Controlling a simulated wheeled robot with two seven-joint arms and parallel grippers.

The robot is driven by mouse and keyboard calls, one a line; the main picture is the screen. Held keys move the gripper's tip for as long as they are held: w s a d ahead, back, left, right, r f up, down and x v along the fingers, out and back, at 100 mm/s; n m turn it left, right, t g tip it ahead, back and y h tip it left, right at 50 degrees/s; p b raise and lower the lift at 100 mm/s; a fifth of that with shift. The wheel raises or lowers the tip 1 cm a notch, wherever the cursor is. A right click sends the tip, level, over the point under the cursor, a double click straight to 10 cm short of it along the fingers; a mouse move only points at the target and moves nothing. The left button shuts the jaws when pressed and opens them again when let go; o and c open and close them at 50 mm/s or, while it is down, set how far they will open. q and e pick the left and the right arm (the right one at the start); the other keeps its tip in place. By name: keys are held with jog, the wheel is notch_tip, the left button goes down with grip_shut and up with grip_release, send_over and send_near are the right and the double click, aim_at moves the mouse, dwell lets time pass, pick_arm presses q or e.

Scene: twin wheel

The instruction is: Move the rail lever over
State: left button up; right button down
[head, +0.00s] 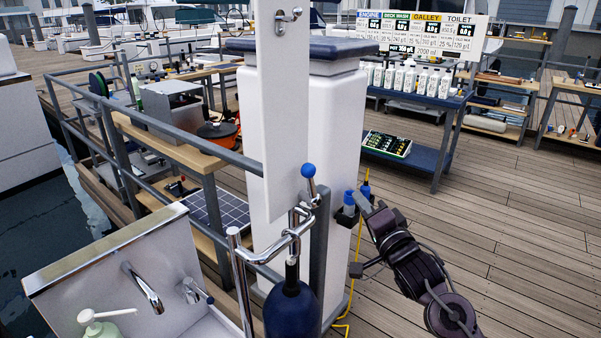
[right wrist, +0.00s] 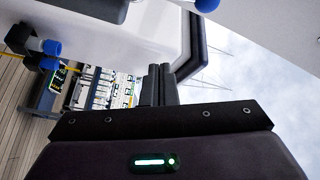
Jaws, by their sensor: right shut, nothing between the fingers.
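The rail lever (head: 308,185) is a short metal stem with a blue ball knob, tilted slightly from upright. It sits on the chrome rail fitting beside the white panel. In the right wrist view, part of a blue ball (right wrist: 207,4) shows at the top edge. My right gripper (head: 361,203) comes in from the lower right, apart from the lever and to its right, near the pedestal. Its fingers (right wrist: 158,84) are together in the right wrist view, with nothing between them. My left gripper is in neither view.
A white pedestal (head: 330,110) stands behind the lever, with blue plugs (head: 349,198) and a yellow cable on its side. A white panel (head: 285,100) hangs left of the lever. A dark blue cylinder (head: 291,305) and a sink (head: 130,280) are below. Open decking lies right.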

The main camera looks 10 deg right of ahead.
aim_at(308, 185)
notch_tip(308, 185, up, 5)
jog(key=a+y, duration=0.1)
jog(key=a, duration=0.1)
jog(key=r+p+x, duration=0.1)
jog(key=p+x, duration=0.2)
jog(key=x, duration=0.6)
jog(key=shift+t, duration=0.4)
jog(key=s+a+f, duration=0.1)
jog(key=a+f, duration=0.1)
jog(key=a, duration=0.1)
jog(key=shift+s+p, duration=0.35)
jog(key=shift+f, duration=0.1)
